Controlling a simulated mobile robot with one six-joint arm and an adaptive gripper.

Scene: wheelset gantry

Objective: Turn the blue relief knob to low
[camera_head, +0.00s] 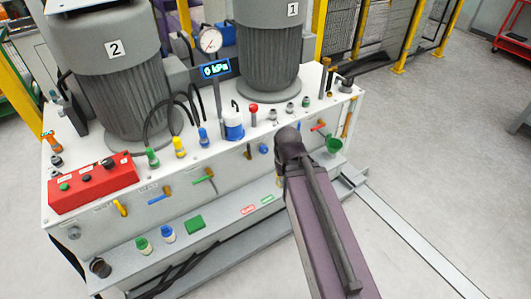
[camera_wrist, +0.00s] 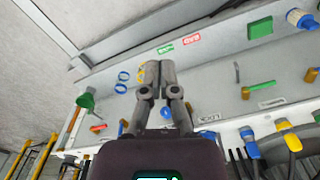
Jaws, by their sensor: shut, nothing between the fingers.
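A small blue knob (camera_head: 263,148) sits on the front face of the white machine, right of an orange handle; it looks like the relief knob, but I can read no label or setting. A blue part in the wrist view (camera_wrist: 165,112), beside the base of my fingers, appears to be the same knob. My gripper (camera_wrist: 157,72) is shut and empty, its two fingertips together in front of the panel. I cannot tell whether it touches anything. In the head view my dark wrist hides most of the gripper, just right of the knob.
A green funnel (camera_head: 334,144) and a red-handled valve (camera_head: 319,126) are to the right on the machine. A red button box (camera_head: 93,182) is at the left. Two grey motors (camera_head: 270,60) stand behind. A lower ledge (camera_head: 235,225) runs along the front.

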